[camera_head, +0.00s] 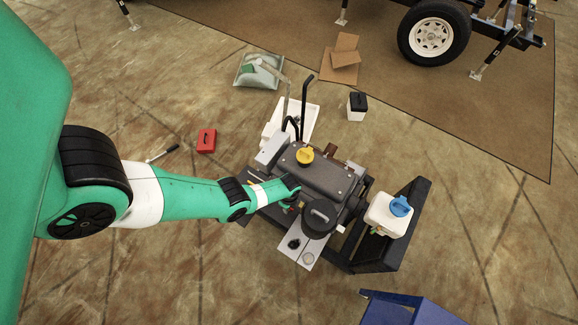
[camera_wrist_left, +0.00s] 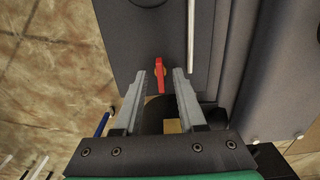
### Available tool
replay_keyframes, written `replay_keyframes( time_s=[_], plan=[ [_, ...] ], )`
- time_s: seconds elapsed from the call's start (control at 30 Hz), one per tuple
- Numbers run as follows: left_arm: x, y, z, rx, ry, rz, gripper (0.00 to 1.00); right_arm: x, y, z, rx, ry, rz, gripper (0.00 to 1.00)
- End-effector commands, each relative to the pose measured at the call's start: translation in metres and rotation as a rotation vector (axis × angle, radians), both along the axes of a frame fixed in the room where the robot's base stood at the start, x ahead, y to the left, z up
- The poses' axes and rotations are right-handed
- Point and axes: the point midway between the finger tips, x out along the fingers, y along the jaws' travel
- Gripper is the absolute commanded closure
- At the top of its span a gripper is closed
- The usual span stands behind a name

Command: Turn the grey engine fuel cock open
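The dark grey engine (camera_head: 328,178) stands in the middle of the head view, with a yellow cap (camera_head: 305,155) on top. In the left wrist view, a small red lever (camera_wrist_left: 160,78) with an orange hub sits on the dark grey engine panel (camera_wrist_left: 135,45) and looks like the fuel cock. It points along the finger direction. My left gripper (camera_head: 290,190) is at the engine's near left side. In the wrist view my left gripper (camera_wrist_left: 161,74) is open, its two grey fingertips on either side of the lever with gaps. My right gripper is not in view.
A white tank with a blue cap (camera_head: 390,213) stands right of the engine on the black frame (camera_head: 400,250). A red box (camera_head: 206,140) and a white-and-black container (camera_head: 357,106) are on the floor. A blue object (camera_head: 405,308) is at the bottom right.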

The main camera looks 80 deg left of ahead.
Motion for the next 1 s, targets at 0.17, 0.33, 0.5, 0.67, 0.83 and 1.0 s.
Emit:
replay_keyframes(
  time_s=[0.17, 0.33, 0.5, 0.67, 0.83, 1.0],
  plan=[
    [0.0004, 0.0001, 0.0, 0.001, -0.001, 0.0, 0.6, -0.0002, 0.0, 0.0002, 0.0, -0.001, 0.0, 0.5],
    [0.0004, 0.0001, 0.0, 0.001, -0.001, 0.0, 0.78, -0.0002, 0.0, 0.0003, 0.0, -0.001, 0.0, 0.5],
    [0.0004, 0.0002, 0.0, 0.001, -0.001, 0.0, 1.0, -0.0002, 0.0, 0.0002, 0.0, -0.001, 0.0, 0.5],
    [0.0003, 0.0001, -0.0001, 0.001, -0.001, 0.0, 1.0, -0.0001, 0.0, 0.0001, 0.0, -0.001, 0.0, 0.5],
    [0.0003, 0.0001, -0.0002, 0.001, -0.001, 0.003, 1.0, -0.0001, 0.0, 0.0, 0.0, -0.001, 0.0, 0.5],
    [0.0003, 0.0001, -0.0003, 0.001, -0.001, 0.029, 1.0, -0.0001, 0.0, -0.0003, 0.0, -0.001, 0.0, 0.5]
  ],
)
